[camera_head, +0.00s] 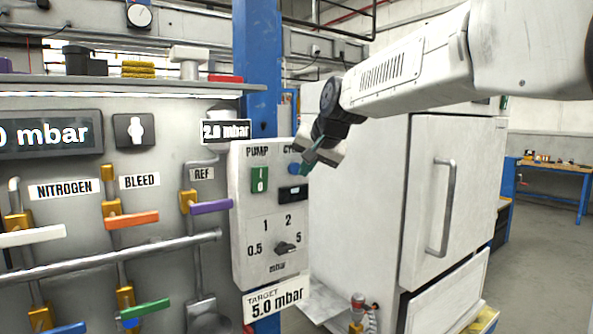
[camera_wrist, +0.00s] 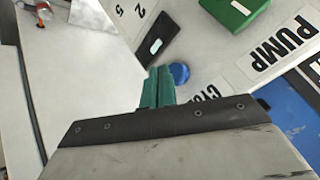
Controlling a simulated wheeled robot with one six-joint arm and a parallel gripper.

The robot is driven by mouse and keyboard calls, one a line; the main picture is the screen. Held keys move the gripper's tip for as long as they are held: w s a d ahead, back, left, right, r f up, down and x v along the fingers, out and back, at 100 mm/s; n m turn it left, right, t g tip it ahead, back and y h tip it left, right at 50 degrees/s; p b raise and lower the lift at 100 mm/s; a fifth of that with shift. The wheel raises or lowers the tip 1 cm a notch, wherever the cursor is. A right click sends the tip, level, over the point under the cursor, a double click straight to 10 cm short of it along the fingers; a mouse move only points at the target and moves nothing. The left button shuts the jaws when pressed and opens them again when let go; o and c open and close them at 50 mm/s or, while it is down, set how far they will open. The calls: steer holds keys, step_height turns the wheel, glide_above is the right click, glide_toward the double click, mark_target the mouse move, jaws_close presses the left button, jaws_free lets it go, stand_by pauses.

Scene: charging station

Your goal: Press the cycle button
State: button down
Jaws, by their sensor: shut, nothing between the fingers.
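The cycle button is a blue round button (camera_head: 294,169) under the partly hidden "CYCLE" label on the white control box (camera_head: 246,218). It also shows in the wrist view (camera_wrist: 181,73), just right of my fingertips. My gripper (camera_head: 309,159) is shut and empty, with its green fingertips (camera_wrist: 158,86) close together beside the button. I cannot tell whether they touch the button or hover in front of it. In the head view my gripper covers part of the label.
A green pump switch (camera_head: 259,180) sits left of the button, with a small black display (camera_head: 293,194) below it. A rotary selector knob (camera_head: 287,248) is lower on the box. Valve handles, such as the purple one (camera_head: 211,207), stick out on the left. A white cabinet (camera_head: 425,210) stands at right.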

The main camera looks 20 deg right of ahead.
stand_by(0.3)
steer(key=shift+w+a, duration=0.15)
steer(key=shift+w, duration=0.25)
steer(key=shift+w+a, duration=0.15)
steer(key=shift+w, duration=0.3)
stand_by(0.7)
steer(key=shift+s, duration=0.1)
steer(key=shift+s+d, duration=0.3)
steer(key=shift+s, duration=0.45)
steer(key=shift+s, duration=0.1)
steer(key=shift+s+d, duration=0.25)
steer(key=shift+s, duration=0.5)
steer(key=shift+s+d, duration=0.25)
steer(key=shift+s, duration=0.55)
steer(key=shift+s+d, duration=0.25)
steer(key=shift+s, duration=0.5)
